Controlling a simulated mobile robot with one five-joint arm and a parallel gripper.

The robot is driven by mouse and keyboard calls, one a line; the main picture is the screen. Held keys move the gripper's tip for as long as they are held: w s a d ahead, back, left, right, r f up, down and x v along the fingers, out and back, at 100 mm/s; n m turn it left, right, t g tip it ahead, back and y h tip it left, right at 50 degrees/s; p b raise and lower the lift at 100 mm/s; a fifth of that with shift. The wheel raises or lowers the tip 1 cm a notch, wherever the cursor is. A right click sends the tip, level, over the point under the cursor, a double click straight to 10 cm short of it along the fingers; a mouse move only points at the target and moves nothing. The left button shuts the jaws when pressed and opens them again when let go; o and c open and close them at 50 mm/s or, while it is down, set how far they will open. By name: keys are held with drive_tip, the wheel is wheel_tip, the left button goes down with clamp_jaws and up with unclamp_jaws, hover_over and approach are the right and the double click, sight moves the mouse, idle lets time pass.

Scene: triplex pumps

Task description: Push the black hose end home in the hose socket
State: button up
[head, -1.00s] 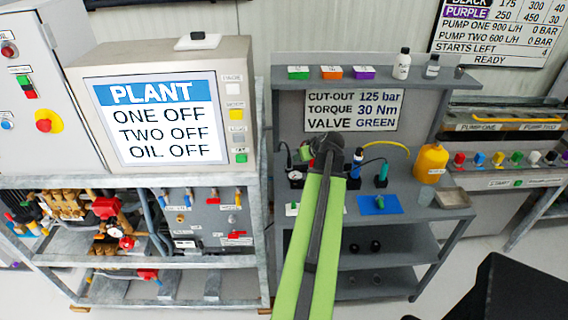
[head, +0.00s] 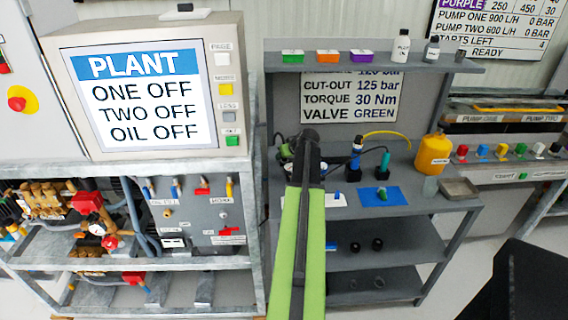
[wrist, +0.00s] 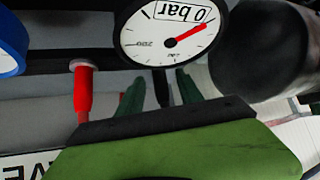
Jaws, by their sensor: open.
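My gripper (wrist: 160,92) is open in the wrist view, with its two dark green fingers apart. A thin black stem or hose piece (wrist: 163,88) shows between the fingers, below the gauge; I cannot tell whether it is the black hose end or whether the fingers touch it. In the head view my arm reaches over the left part of the grey bench and hides the gripper's fingers. A thin dark curve (head: 277,140) left of the arm may be the black hose. I cannot make out the hose socket for certain in either view.
A gauge (wrist: 170,38) reading 0 bar is close to the fingers. A red-handled tool (wrist: 83,95) hangs left, a large dark cylinder (wrist: 262,45) is right. On the bench are a yellow jug (head: 432,155), a blue mat (head: 388,203) and a metal tray (head: 459,187).

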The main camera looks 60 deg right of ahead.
drive_tip(key=shift+w+d+f, duration=0.25)
drive_tip(key=shift+w+f, duration=0.1)
drive_tip(key=shift+f, duration=0.25)
drive_tip(key=shift+r, duration=0.2)
clamp_jaws()
drive_tip(key=shift+r+p, duration=0.7)
drive_tip(key=shift+p, duration=0.1)
drive_tip(key=r+p, duration=0.3)
drive_tip(key=r, duration=0.1)
drive_tip(key=shift+s+p, duration=0.3)
drive_tip(key=shift+p, duration=0.1)
drive_tip(key=s+r+p, duration=0.5)
drive_tip(key=s, duration=0.6)
drive_tip(key=shift+d+r+p, duration=0.35)
drive_tip(key=shift+d+p, duration=0.05)
drive_tip(key=shift+d, duration=0.05)
